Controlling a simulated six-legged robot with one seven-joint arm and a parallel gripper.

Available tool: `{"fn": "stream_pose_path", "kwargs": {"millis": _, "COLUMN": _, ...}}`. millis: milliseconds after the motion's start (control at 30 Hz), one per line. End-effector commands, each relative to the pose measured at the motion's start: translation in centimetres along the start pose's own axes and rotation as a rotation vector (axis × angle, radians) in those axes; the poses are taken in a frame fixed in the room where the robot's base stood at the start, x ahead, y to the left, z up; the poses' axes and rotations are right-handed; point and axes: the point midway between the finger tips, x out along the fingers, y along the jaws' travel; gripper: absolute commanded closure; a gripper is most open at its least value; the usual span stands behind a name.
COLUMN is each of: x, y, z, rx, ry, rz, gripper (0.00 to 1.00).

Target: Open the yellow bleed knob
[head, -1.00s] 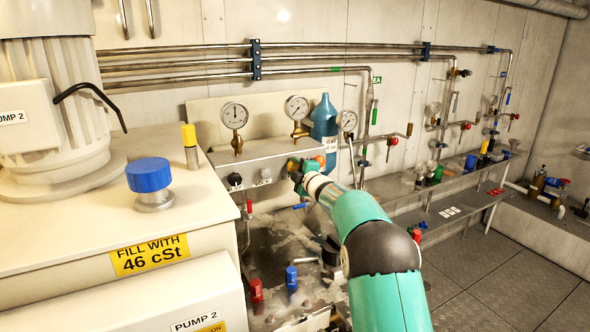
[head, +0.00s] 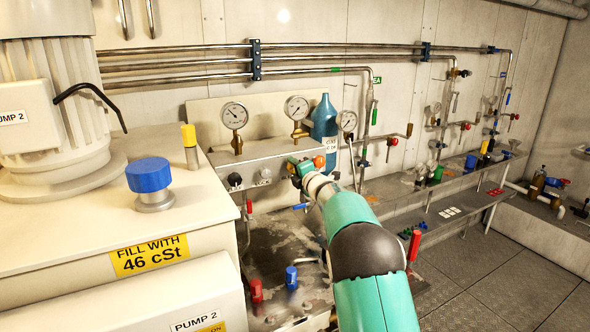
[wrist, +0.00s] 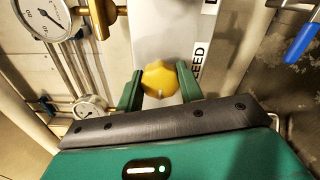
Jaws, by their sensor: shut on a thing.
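The yellow bleed knob (wrist: 160,78) is in the middle of the wrist view, on a pale panel beside a label of which "EED" can be read. My gripper (wrist: 161,82) has its two green fingers on either side of the knob and is shut on it.
Pressure gauges (head: 234,116) and a blue bottle (head: 324,125) stand above and behind. A black knob (head: 235,181) is to the left. A blue-handled lever (wrist: 301,43) shows in the wrist view.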

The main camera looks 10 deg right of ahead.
Motion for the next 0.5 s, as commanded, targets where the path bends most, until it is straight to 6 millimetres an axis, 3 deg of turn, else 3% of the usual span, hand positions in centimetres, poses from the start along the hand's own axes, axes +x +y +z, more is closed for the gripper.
{"fn": "stream_pose_path", "kwargs": {"millis": 233, "x": 0.01, "y": -0.09, "z": -0.16, "rx": 0.001, "ry": 0.003, "rz": -0.001, "gripper": 0.86}}
{"fn": "stream_pose_path", "kwargs": {"millis": 267, "x": 0.01, "y": -0.09, "z": -0.17, "rx": 0.001, "ry": 0.003, "rz": -0.001, "gripper": 0.59}}
{"fn": "stream_pose_path", "kwargs": {"millis": 333, "x": 0.01, "y": -0.09, "z": -0.15, "rx": 0.001, "ry": 0.003, "rz": -0.001, "gripper": 0.45}}
{"fn": "stream_pose_path", "kwargs": {"millis": 367, "x": 0.01, "y": -0.08, "z": -0.14, "rx": 0.002, "ry": 0.003, "rz": -0.001, "gripper": 0.41}}
{"fn": "stream_pose_path", "kwargs": {"millis": 500, "x": 0.01, "y": -0.06, "z": -0.09, "rx": 0.002, "ry": 0.002, "rz": -0.001, "gripper": 0.41}}
